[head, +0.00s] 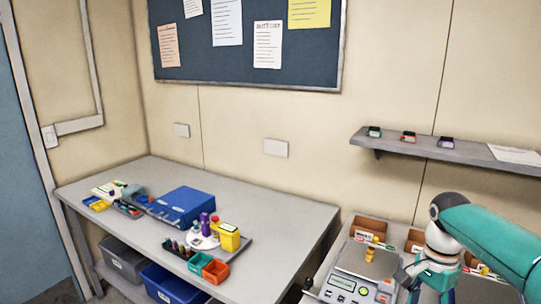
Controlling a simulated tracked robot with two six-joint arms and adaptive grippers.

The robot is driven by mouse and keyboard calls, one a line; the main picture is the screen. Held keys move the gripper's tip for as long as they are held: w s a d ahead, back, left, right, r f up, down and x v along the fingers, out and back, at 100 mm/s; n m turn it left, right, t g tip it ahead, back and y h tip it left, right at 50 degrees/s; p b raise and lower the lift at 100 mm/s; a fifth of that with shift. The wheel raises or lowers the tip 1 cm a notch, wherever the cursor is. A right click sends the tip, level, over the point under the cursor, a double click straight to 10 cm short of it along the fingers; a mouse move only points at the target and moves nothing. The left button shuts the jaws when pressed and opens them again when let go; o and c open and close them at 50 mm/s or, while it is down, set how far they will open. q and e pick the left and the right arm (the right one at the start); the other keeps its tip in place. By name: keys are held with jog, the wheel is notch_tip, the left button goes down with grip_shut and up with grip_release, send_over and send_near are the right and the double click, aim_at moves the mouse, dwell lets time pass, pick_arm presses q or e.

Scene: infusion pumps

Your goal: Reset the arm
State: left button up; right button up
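My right arm (487,237), teal with a grey and white wrist, comes in from the right edge. Its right gripper (402,283) points down and to the left, beside the right side of a white scale (349,288). The fingers are small and partly covered by the wrist, so I cannot tell whether they are open or shut. A small yellow object (370,252) stands on the scale's plate, apart from the gripper as far as I can see. My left gripper is not in view.
A grey table (290,220) at left holds a blue case (181,206), a yellow container (229,237), orange and green bins and vials. Cardboard boxes (369,226) stand behind the scale. A wall shelf (470,153) carries three small devices. Bins sit below the left table.

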jog(key=s+a+f+n+g+y, duration=0.1)
jog(key=s+a+f, duration=0.2)
jog(key=f, duration=0.4)
jog(key=s+a+f+n+g, duration=0.1)
jog(key=s+a+f+g, duration=0.15)
jog(key=f, duration=0.45)
jog(key=s+a+f+n+g+y, duration=0.1)
jog(key=s+a+f, duration=0.2)
jog(key=f, duration=0.5)
jog(key=s+a+f+n+t+y, duration=0.2)
jog(key=s+a+f+n, duration=0.3)
jog(key=s+a+f, duration=0.9)
jog(key=w+d+n+t, duration=0.1)
jog(key=n+t, duration=0.1)
jog(key=w+d+n+t, duration=0.1)
jog(key=t, duration=0.1)
jog(key=shift+w+d+f+n, duration=0.1)
jog(key=shift+w+n, duration=0.25)
jog(key=shift+n, duration=0.05)
